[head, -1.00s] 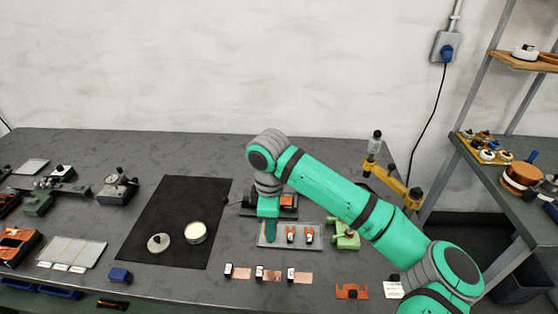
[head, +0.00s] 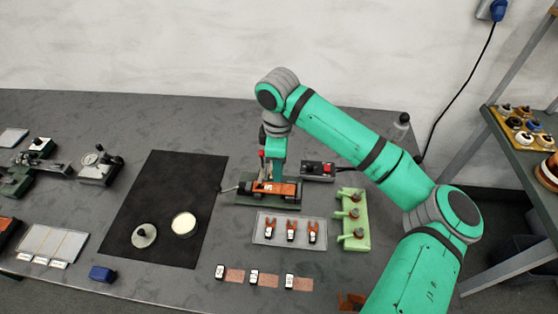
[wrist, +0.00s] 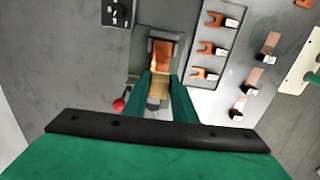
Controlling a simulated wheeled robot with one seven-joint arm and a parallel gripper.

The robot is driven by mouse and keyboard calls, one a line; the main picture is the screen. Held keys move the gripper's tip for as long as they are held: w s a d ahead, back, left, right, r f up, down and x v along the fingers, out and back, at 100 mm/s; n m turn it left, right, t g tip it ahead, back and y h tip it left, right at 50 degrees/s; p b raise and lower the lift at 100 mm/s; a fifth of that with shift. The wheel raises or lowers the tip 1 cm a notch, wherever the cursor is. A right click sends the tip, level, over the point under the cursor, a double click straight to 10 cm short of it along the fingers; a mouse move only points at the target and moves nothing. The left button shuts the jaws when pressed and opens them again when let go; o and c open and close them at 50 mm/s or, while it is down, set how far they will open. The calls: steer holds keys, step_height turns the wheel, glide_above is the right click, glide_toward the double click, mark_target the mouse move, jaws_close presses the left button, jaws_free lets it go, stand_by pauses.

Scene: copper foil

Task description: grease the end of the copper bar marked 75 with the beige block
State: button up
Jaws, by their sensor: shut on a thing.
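My gripper (head: 270,176) points down over the green fixture (head: 247,199) at the back middle of the table. In the wrist view its green fingers (wrist: 162,84) are shut on a small beige block (wrist: 156,94). A copper-orange bar (head: 284,188) lies in the fixture; it also shows just beyond the fingers in the wrist view (wrist: 163,54). The block is over or near the bar's end; I cannot tell whether they touch. I can read no 75 on the bar.
A clear tray (head: 263,238) with three copper forks stands in front of the fixture. Three tagged copper strips (head: 269,279) lie nearer the edge. A green stand (head: 356,240) is at right. A black mat (head: 160,200) holds an open round tin (head: 184,224) and a lid (head: 144,236).

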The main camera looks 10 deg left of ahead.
mark_target(278, 189)
steer(key=shift+s+f, duration=0.15)
steer(key=shift+f, duration=0.6)
step_height(278, 189, down, 6)
steer(key=shift+r, duration=0.15)
steer(key=shift+d, duration=0.45)
steer(key=shift+c, duration=0.4)
steer(key=shift+d, duration=2.65)
steer(key=shift+a, duration=2.9)
steer(key=shift+a+r, duration=0.15)
steer(key=shift+a, duration=0.1)
step_height(278, 189, up, 4)
steer(key=shift+a+f, duration=0.1)
steer(key=shift+r, duration=2)
